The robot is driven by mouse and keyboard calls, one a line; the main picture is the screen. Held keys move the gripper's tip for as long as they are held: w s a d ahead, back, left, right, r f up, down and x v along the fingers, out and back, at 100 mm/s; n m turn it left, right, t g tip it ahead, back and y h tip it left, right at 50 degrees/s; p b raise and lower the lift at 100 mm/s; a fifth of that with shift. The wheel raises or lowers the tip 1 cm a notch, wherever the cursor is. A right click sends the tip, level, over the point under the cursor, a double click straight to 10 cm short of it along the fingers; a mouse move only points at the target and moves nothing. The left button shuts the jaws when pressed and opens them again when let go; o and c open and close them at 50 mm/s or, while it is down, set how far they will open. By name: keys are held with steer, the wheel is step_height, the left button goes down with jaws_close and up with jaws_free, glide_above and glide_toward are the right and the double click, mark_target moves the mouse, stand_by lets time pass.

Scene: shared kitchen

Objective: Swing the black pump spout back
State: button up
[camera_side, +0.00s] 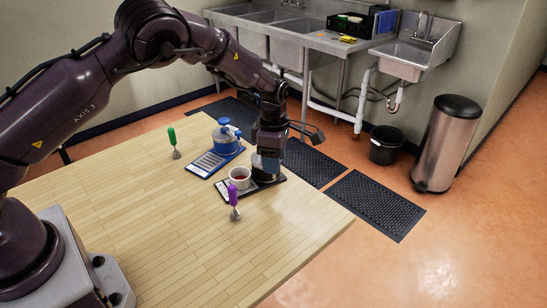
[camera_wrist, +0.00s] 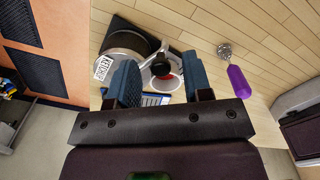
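The black pump spout (camera_wrist: 161,68) shows between my two fingers in the wrist view. It belongs to a round metal jar (camera_wrist: 125,42) with a KETCHUP label, standing on a black tray (camera_side: 276,182). A white cup (camera_side: 239,177) with red contents stands beside the jar; it also shows partly behind the spout in the wrist view (camera_wrist: 169,84). My gripper (camera_wrist: 160,62) is open and points down over the jar, with one finger on each side of the spout. Whether a finger touches it I cannot tell. In the side view my gripper hides most of the jar and the spout.
A blue pump jar (camera_side: 225,138) stands on a blue tray (camera_side: 214,164) just behind. The front of the wooden table (camera_side: 180,240) is clear.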

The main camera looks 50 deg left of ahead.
step_height(320, 180, up, 13)
stand_by(0.7)
steer(key=s+r+m+t, duration=0.2)
steer(key=s+r+m, duration=0.2)
steer(key=s+m, duration=0.4)
steer(key=s+r+m+t, duration=0.1)
steer(key=s+r+m, duration=0.3)
steer(key=s+m, duration=0.4)
steer(key=s+r+m+t, duration=0.2)
steer(key=s+r+m, duration=0.3)
steer(key=s, duration=0.9)
steer(key=m, duration=0.3)
steer(key=shift+s+m+t, duration=0.3)
steer(key=shift+s+m, duration=0.05)
steer(key=shift+m, duration=0.05)
